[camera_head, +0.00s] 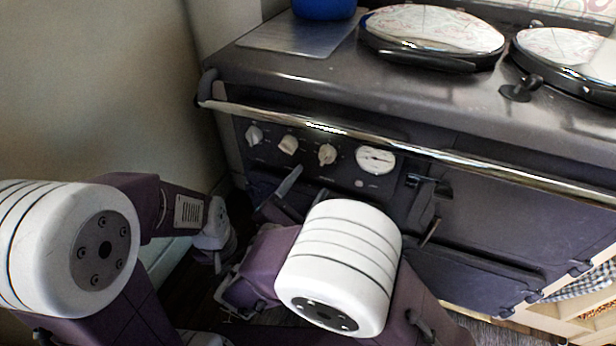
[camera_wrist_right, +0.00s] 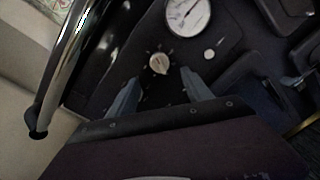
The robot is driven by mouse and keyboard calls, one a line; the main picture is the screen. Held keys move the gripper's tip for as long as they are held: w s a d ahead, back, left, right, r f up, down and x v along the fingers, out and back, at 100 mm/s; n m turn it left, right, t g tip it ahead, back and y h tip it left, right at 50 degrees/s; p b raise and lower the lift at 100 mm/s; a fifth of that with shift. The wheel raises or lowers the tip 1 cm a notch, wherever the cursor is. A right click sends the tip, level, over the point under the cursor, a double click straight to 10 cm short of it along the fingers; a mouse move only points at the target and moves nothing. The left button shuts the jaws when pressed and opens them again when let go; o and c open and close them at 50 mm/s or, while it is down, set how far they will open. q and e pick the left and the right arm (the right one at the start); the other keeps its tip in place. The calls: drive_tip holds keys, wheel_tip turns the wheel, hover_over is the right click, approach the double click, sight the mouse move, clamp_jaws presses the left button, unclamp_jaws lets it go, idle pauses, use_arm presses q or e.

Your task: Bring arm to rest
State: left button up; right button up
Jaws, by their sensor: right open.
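My right gripper (camera_head: 308,187) is in front of the dark range cooker (camera_head: 500,205), below its row of knobs. It is open and empty. In the right wrist view my right gripper (camera_wrist_right: 160,90) shows two blue-grey fingers spread apart, with a pale knob (camera_wrist_right: 159,63) of the cooker in line between them. The picture does not show whether a finger touches the cooker. My left arm (camera_head: 175,208) comes in from the left and bends down toward the floor by the wall. I cannot make out the fingers of my left gripper.
A chrome rail (camera_head: 400,150) runs along the cooker's front edge and also shows in the right wrist view (camera_wrist_right: 62,70). A round gauge (camera_head: 375,160) sits beside the knobs. Two round hob lids (camera_head: 435,28) and a blue pot (camera_head: 322,8) are on top. The wall (camera_head: 95,90) stands at left.

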drive_tip(key=s+d+f+m+g+h, duration=0.2)
drive_tip(key=d+f+m+g, duration=0.3)
drive_tip(key=d, duration=0.4)
drive_tip(key=s+d+f+m+g+h, duration=0.1)
drive_tip(key=s+d+f+m+g, duration=0.2)
drive_tip(key=d+f+g, duration=0.45)
drive_tip(key=s+d+f+m+g+y, duration=0.35)
drive_tip(key=s+m+y, duration=0.45)
drive_tip(key=m, duration=0.4)
wheel_tip(320, 180, up, 37)
drive_tip(key=w+m+t+y+p, duration=0.1)
drive_tip(key=m+p, duration=0.3)
drive_tip(key=p, duration=3.3)
drive_tip(key=shift+w+a+y, duration=0.15)
drive_tip(key=shift+w+y, duration=0.35)
